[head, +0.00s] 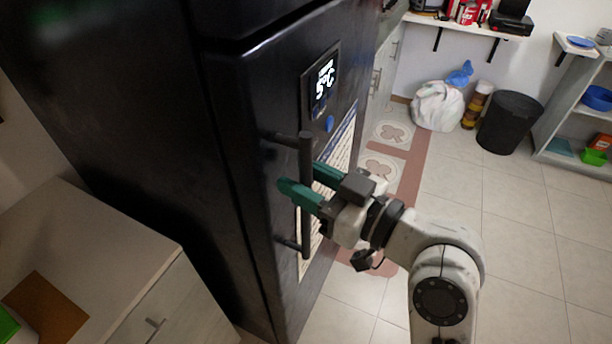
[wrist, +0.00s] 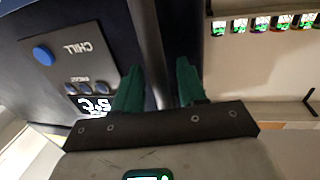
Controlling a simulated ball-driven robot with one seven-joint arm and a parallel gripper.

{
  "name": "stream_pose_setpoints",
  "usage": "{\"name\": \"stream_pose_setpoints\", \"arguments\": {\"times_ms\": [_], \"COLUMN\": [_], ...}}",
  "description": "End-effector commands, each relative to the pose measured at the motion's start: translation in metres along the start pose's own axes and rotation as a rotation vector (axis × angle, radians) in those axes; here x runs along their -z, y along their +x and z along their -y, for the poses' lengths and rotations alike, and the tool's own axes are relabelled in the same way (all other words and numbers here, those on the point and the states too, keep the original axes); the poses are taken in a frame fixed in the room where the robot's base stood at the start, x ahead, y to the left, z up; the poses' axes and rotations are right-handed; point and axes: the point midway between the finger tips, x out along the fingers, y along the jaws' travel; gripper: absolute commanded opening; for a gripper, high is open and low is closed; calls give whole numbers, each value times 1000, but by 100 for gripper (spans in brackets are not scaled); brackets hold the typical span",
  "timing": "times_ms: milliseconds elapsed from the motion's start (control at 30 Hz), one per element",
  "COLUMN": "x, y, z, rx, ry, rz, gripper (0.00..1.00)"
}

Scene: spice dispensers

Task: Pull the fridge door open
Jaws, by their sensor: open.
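The black fridge (head: 225,120) stands at the left of the head view, and its door (head: 275,100) looks shut. A vertical dark bar handle (head: 305,155) stands off the door on two short mounts. My gripper (head: 302,180) is open, with its green fingers on either side of the bar. The near finger hides part of the bar. In the wrist view the handle (wrist: 147,45) runs between the two fingers (wrist: 158,70), closer to the left one. Whether a finger touches it, I cannot tell.
A display panel (head: 320,85) sits on the door above the handle. A low cabinet (head: 110,245) stands at the left. A black bin (head: 510,120), a white bag (head: 438,105) and a shelf unit (head: 570,110) are at the back right. The tiled floor (head: 520,220) at the right is clear.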

Motion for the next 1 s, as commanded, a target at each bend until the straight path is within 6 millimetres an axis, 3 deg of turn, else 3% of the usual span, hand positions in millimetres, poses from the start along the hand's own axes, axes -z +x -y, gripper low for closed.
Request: {"name": "stream_pose_setpoints", "arguments": {"times_ms": [133,533,1000], "x": [0,0,0], "y": [0,0,-1], "z": [0,0,0], "rx": [0,0,1], "ry": [0,0,0], "rz": [0,0,0], "gripper": [39,1,0]}}
